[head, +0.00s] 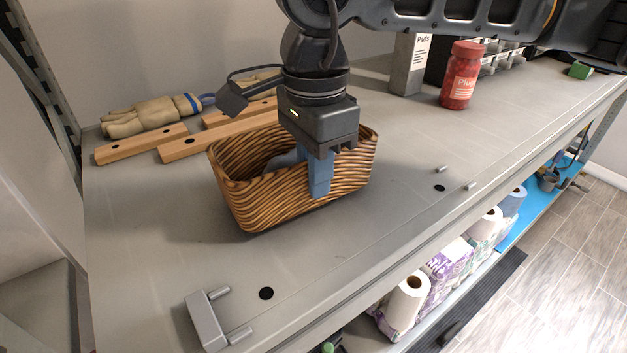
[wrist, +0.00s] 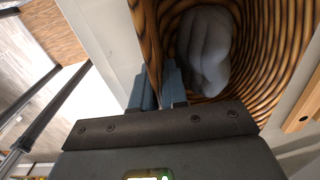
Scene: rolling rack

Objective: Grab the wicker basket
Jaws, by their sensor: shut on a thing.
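The wicker basket (head: 262,197) stands on the grey shelf top, brown with dark wavy stripes. My gripper (head: 320,180) points down at its near right wall and is shut on that wall, with one blue finger outside and the other inside. In the wrist view my gripper (wrist: 162,85) has its blue fingers on either side of the wall of the basket (wrist: 275,50). A grey-blue rounded thing (wrist: 205,50) lies inside the basket. Whether the basket touches the shelf all along its base I cannot tell.
Wooden bars (head: 140,144) and a beige doll (head: 150,115) lie behind the basket. A red jar (head: 461,76) and a grey box (head: 409,64) stand at the back right. A grey handle-like piece (head: 206,320) lies at the front left. The shelf's front right is mostly clear.

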